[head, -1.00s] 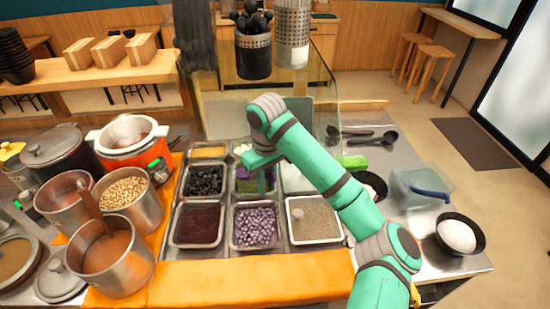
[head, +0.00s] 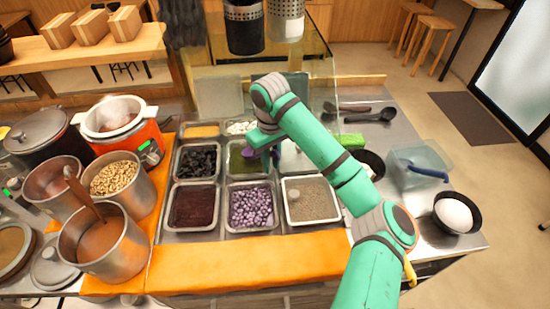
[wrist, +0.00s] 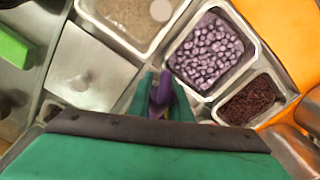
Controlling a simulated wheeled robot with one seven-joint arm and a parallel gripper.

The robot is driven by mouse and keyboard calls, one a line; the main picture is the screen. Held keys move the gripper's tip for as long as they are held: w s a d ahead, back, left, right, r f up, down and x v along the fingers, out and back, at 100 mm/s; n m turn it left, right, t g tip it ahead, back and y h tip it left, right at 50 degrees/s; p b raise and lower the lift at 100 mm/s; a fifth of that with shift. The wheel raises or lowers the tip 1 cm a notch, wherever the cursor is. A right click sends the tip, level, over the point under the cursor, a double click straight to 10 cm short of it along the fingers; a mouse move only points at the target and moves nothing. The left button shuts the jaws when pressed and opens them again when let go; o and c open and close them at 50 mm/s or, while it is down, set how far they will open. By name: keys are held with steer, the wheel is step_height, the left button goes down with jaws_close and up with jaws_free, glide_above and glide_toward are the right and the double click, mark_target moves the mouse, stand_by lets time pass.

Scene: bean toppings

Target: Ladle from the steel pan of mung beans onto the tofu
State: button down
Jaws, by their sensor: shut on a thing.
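The pan of green contents (head: 235,172), which look like the mung beans, sits in the back middle of the pan rows in the head view. My gripper (head: 266,154) is over its right side, shut on a purple handle (wrist: 160,92) that stands between my fingers in the wrist view. A bit of purple also shows beside my gripper in the head view (head: 248,153). The ladle's bowl end is hidden. The white tofu (head: 455,213) lies in a black bowl (head: 439,226) at the right of the counter.
A clear tub (head: 417,165) with a blue handle is near the tofu. Steel pots (head: 103,248) crowd the left. A black bowl (head: 371,163) is partly behind my arm.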

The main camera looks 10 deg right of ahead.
mark_target(264, 174)
steer(key=f, duration=0.2)
steer(key=w+f, duration=0.1)
steer(key=f, duration=0.2)
steer(key=shift+a, duration=0.1)
steer(key=shift+w+a+f+t, duration=0.15)
steer(key=shift+w+f+t, duration=0.15)
steer(key=shift+f, duration=0.1)
steer(key=shift+w+a+f+t+y, duration=0.4)
steer(key=shift+w+a+f, duration=0.05)
steer(key=shift+w, duration=0.2)
steer(key=shift+w+a+f, duration=0.1)
steer(key=shift+a+f, duration=0.1)
steer(key=shift+f, duration=0.1)
steer(key=shift+a, duration=0.1)
steer(key=shift+w+r, duration=0.2)
steer(key=shift+r, duration=0.5)
steer(key=shift+d+r, duration=0.2)
steer(key=shift+r, duration=1.9)
